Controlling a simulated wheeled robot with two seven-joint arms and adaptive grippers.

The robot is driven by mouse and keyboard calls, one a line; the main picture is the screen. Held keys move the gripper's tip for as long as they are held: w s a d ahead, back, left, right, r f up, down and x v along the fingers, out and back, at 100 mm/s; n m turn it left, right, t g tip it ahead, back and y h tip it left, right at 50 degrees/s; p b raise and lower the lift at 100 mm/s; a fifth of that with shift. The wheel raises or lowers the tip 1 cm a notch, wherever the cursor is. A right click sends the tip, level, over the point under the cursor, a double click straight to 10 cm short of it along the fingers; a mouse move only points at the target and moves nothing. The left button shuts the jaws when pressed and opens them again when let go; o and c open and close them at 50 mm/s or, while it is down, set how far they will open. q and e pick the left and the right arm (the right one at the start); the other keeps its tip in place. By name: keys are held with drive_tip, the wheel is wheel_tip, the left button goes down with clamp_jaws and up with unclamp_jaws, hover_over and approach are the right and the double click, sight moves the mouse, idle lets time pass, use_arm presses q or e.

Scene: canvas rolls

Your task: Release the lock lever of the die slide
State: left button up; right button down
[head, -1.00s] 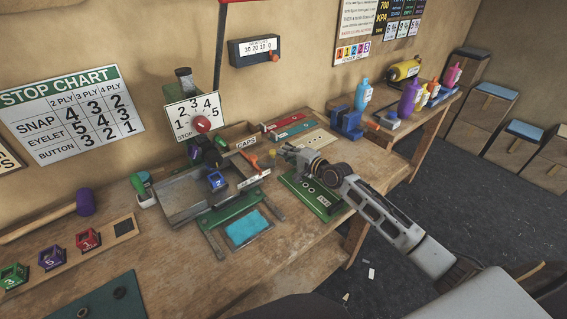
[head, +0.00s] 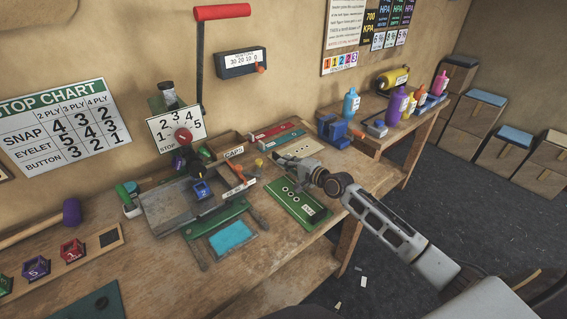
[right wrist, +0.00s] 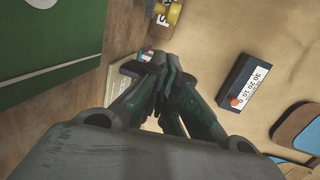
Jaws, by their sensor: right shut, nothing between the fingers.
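The die slide (head: 168,214) is a grey metal tray at the front of the press on the bench, with a blue die (head: 202,190) on it. A small orange-handled lever (head: 238,172) at the slide's right edge looks like the lock lever; I cannot tell its position exactly. My right gripper (head: 279,160) is shut and empty, to the right of that lever and apart from it, above the back of a green board. In the right wrist view its fingertips (right wrist: 160,62) are together, and the lever cannot be made out. My left gripper is not in view.
The press has a numbered dial (head: 176,132) and a tall red-handled lever (head: 222,12). A green board (head: 300,205) lies below my right gripper. A blue pad (head: 233,240) lies in front of the slide. Bottles (head: 397,104) and a blue vise-like block (head: 335,130) stand farther right.

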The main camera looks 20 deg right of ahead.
drive_tip(key=shift+s+d, duration=0.15)
drive_tip(key=shift+d, duration=0.05)
drive_tip(key=shift+s+d+r, duration=0.1)
drive_tip(key=shift+s+d, duration=0.35)
drive_tip(key=shift+d, duration=0.3)
drive_tip(key=shift+s+d+r+b, duration=0.15)
drive_tip(key=shift+s+d+b, duration=0.2)
drive_tip(key=shift+d, duration=0.2)
drive_tip(key=shift+s+d+r+b, duration=0.1)
drive_tip(key=shift+s+d+b, duration=0.2)
drive_tip(key=shift+d, duration=0.25)
drive_tip(key=shift+s+d+r+b, duration=0.1)
drive_tip(key=shift+s+d+b, duration=0.1)
drive_tip(key=shift+s+d, duration=0.25)
drive_tip(key=shift+s+d+r+b, duration=0.1)
drive_tip(key=shift+s+d+b, duration=0.1)
drive_tip(key=shift+d, duration=0.4)
drive_tip(key=shift+s+d, duration=0.25)
drive_tip(key=shift+d, duration=0.2)
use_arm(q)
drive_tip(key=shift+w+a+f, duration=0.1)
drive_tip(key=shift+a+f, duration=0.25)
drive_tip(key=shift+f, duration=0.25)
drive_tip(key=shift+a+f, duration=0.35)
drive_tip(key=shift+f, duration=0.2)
use_arm(e)
drive_tip(key=shift+r, duration=0.1)
